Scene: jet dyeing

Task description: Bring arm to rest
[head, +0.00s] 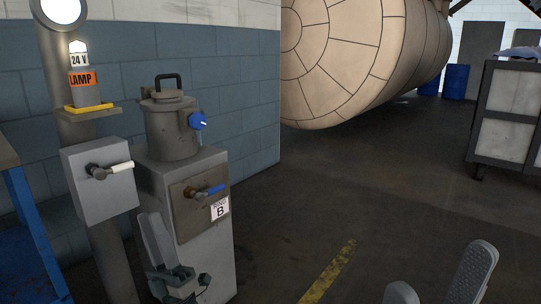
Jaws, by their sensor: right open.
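My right gripper (440,278) is at the bottom right edge. Its two grey fingers stand wide apart with nothing between them. My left gripper (161,248) is at the bottom left, in front of the grey pedestal (205,262) marked B. One long grey finger pad shows clearly; its other finger is hard to make out, so I cannot tell how far it is open. I see no object held in it. The rest of both arms is out of view.
A grey lidded pot (170,128) with a blue knob stands on the pedestal. A grey lever box (99,180) and a post (80,130) labelled LAMP are left of it. A blue frame (32,225) is at far left. A trolley (507,117) stands right. The middle floor is clear.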

